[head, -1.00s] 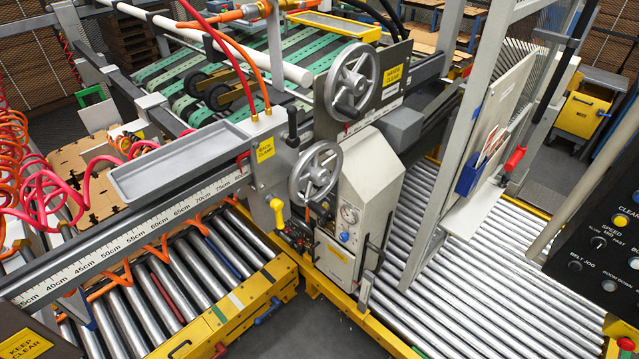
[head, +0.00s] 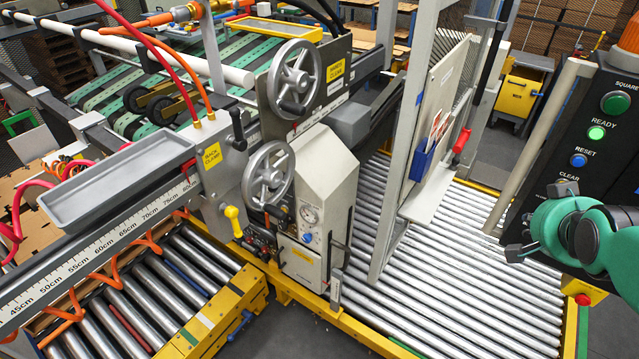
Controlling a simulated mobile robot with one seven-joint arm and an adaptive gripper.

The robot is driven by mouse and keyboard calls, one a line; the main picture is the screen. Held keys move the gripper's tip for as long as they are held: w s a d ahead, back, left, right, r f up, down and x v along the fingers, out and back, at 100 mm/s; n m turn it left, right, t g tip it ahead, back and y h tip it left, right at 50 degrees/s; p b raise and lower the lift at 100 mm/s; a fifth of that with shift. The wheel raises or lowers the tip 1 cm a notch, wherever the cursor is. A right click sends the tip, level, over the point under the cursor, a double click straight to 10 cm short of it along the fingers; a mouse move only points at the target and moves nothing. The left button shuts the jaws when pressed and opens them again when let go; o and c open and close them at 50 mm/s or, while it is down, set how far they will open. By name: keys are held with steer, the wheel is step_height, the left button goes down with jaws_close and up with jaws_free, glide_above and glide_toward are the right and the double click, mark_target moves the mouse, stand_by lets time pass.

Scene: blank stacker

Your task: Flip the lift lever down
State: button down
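A lever with a yellow knob (head: 233,218) stands upright at the front of the machine, left of the white control housing (head: 313,190). A black-handled lever (head: 237,130) stands upright on the grey plate behind the tray. I cannot read a label that tells which one is the lift lever. My gripper (head: 537,222) is at the right edge, in front of the black control panel, far from both levers. Its dark fingertips look spread apart, with nothing between them.
Two grey handwheels (head: 267,177) sit beside and above the yellow-knobbed lever. A grey tray (head: 115,185) and a ruler beam lie left. Roller beds (head: 450,280) spread below. The black panel (head: 575,140) with lit buttons is close to my gripper.

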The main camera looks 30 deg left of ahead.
steer(key=w+a+f+n+y+b, duration=0.15)
steer(key=w+a+f, duration=0.25)
steer(key=a, duration=0.5)
steer(key=w+a+f+t+y, duration=0.1)
steer(key=w+a+f+y, duration=0.2)
steer(key=a, duration=0.7)
steer(key=w+a+f+n+y+b, duration=0.15)
steer(key=w+a+f, duration=0.25)
steer(key=a, duration=0.5)
steer(key=s+a+f+g+y+b, duration=0.1)
steer(key=s+a+f+y, duration=0.3)
steer(key=a, duration=0.6)
steer(key=s+a+f+g+y+b, duration=0.2)
steer(key=s+a+f, duration=0.3)
steer(key=a, duration=0.5)
steer(key=s+a+f+m+g+y+b, duration=0.1)
steer(key=s+a+f+y+b, duration=0.2)
steer(key=a, duration=0.7)
step_height(320, 180, down, 4)
steer(key=s+y, duration=0.1)
steer(key=y, duration=0.1)
steer(key=shift+s+r+g+y, duration=0.15)
steer(key=shift+r+g+y, duration=0.05)
steer(key=shift+g+y, duration=0.1)
steer(key=b+x, duration=0.2)
steer(key=x, duration=0.8)
